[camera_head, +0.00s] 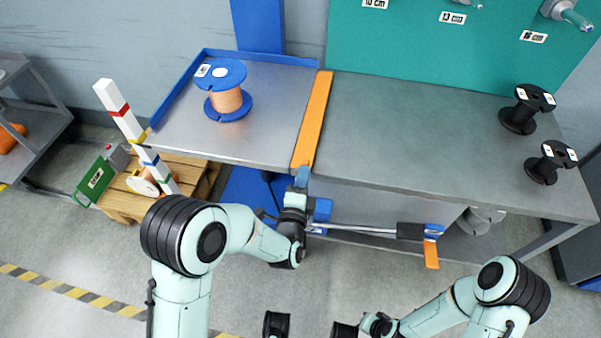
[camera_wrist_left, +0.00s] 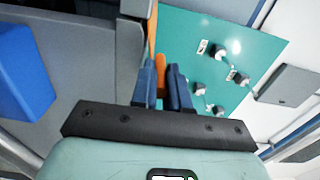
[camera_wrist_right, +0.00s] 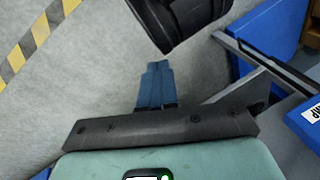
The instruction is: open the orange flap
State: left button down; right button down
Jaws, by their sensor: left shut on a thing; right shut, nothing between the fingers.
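The orange flap (camera_head: 313,120) is a long narrow strip on the metal table, between the left tray section and the grey top on the right. It lies flat along that seam as far as I can tell. My left gripper (camera_head: 302,178) is at the flap's near end, at the table's front edge. In the left wrist view its blue fingers (camera_wrist_left: 162,82) are shut on the orange flap (camera_wrist_left: 161,66), whose end shows between them. My right gripper is empty; its blue fingers (camera_wrist_right: 155,86) are together in the right wrist view, above the floor.
A blue-ended spool with copper-coloured winding (camera_head: 229,103) stands on the left section (camera_head: 262,85). Two black spools (camera_head: 520,118) stand at the right of the grey top (camera_head: 400,125). A lever with an orange end (camera_head: 431,253) sticks out below the front edge. The grey top's middle is clear.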

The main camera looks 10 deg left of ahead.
pick_arm(q)
jog(key=shift+d+f+m, duration=0.1)
jog(key=shift+f+m, duration=0.25)
jog(key=shift+m, duration=0.55)
pick_arm(e)
jog(key=shift+s+a+r, duration=0.25)
jog(key=shift+s+r, duration=0.1)
jog(key=shift+s, duration=0.15)
pick_arm(q)
jog(key=c, duration=1.1)
grip_release()
jog(key=shift+s+p, duration=0.1)
jog(key=shift+p, duration=0.2)
jog(key=s+p, duration=0.3)
jog(key=s, duration=1)
jog(key=shift+s+a, duration=0.1)
jog(key=shift+a, duration=0.1)
pick_arm(e)
jog(key=s+a+r+g+y, duration=0.1)
jog(key=s+a+r, duration=0.1)
jog(key=s+r, duration=0.1)
jog(key=shift+s+a+r+g, duration=0.15)
jog(key=shift+s+r+g, duration=0.25)
jog(key=shift+s, duration=0.5)
